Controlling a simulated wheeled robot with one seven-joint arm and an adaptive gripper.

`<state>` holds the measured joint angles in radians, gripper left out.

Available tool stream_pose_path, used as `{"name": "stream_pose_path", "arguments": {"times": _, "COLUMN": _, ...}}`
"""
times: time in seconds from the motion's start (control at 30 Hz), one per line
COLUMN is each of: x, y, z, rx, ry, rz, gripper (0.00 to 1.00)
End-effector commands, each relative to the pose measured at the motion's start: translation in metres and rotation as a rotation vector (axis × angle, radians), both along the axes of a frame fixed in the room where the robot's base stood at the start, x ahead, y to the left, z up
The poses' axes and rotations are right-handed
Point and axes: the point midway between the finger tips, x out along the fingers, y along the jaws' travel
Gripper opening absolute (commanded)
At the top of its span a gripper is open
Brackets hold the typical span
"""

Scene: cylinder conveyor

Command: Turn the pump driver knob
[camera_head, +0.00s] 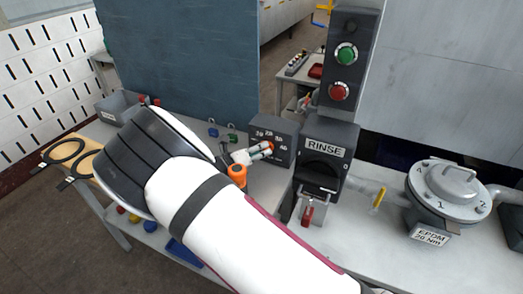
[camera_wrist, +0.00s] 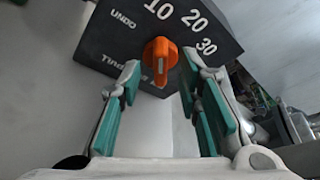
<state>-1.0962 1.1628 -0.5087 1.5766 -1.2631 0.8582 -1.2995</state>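The dark dial box with white numbers (camera_wrist: 205,62) fills the upper middle of the wrist view and has an orange knob (camera_wrist: 160,53) on its face. I take this as the pump driver knob. In the head view the box (camera_head: 284,126) stands on the bench, left of the RINSE unit; the knob's area is partly covered by my gripper (camera_head: 259,153). In the wrist view my gripper (camera_wrist: 160,70) is open, its teal-padded fingers spread left and right, with the knob between and just beyond the tips. No contact is visible.
The RINSE unit (camera_head: 325,158) stands close right of the dial box, with a green button (camera_head: 346,55) and a red button (camera_head: 338,91) on the column above. A blue panel (camera_head: 180,60) rises behind. A valve labelled EPDM (camera_head: 447,192) is at right.

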Motion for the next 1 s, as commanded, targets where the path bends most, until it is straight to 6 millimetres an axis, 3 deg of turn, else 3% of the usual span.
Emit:
{"name": "stream_pose_path", "arguments": {"times": 0.2, "x": 0.0128, "y": -0.0092, "z": -0.0046, "rx": 0.001, "ry": -0.001, "rz": 0.0, "gripper": 0.32}}
{"name": "stream_pose_path", "arguments": {"times": 0.5, "x": 0.0141, "y": -0.0099, "z": -0.0051, "rx": 0.001, "ry": -0.001, "rz": 0.0, "gripper": 0.32}}
{"name": "stream_pose_path", "arguments": {"times": 0.63, "x": 0.014, "y": -0.0098, "z": -0.0051, "rx": 0.001, "ry": -0.001, "rz": 0.0, "gripper": 0.02}}
{"name": "stream_pose_path", "arguments": {"times": 0.67, "x": 0.0139, "y": -0.0098, "z": -0.0052, "rx": 0.001, "ry": -0.001, "rz": 0.0, "gripper": 0.0}}
{"name": "stream_pose_path", "arguments": {"times": 1.0, "x": 0.0145, "y": -0.009, "z": -0.0061, "rx": -0.016, "ry": 0.006, "rz": 0.0, "gripper": 0.0}}
